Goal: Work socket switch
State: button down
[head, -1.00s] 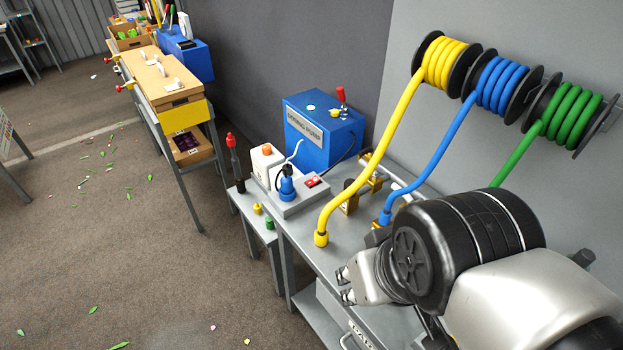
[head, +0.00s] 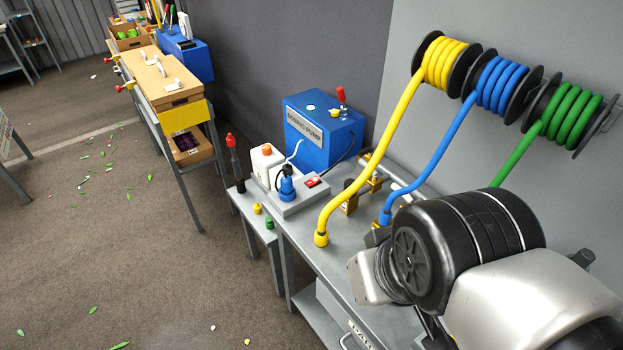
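The socket switch (head: 313,181) is a small red rocker in a dark frame on top of a grey socket box (head: 297,203). A blue plug (head: 287,189) with a dark cable stands upright in the same box, left of the switch. The switch is too small to tell which way it is tipped. My gripper (head: 366,279) is over the near part of the grey bench, to the lower right of the socket box and apart from it. Only its pale housing shows; its fingers are hidden, so its opening cannot be seen.
A blue dosing pump (head: 322,130) stands behind the socket box, and a white canister (head: 265,163) is beside it. Yellow (head: 375,150), blue (head: 433,163) and green (head: 530,153) hoses run down from reels on the right. Small yellow and green caps are on the left ledge.

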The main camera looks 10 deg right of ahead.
aim_at(310, 183)
jog(key=i+j+z, duration=0.2)
jog(key=z, duration=0.3)
jog(key=i+j+z, duration=0.1)
jog(key=j+z, duration=0.4)
jog(key=i+j+z, duration=0.1)
jog(key=j+z, duration=0.2)
jog(key=z, duration=0.2)
jog(key=j+z, duration=0.15)
jog(key=j, duration=1.4)
jog(key=i, duration=0.05)
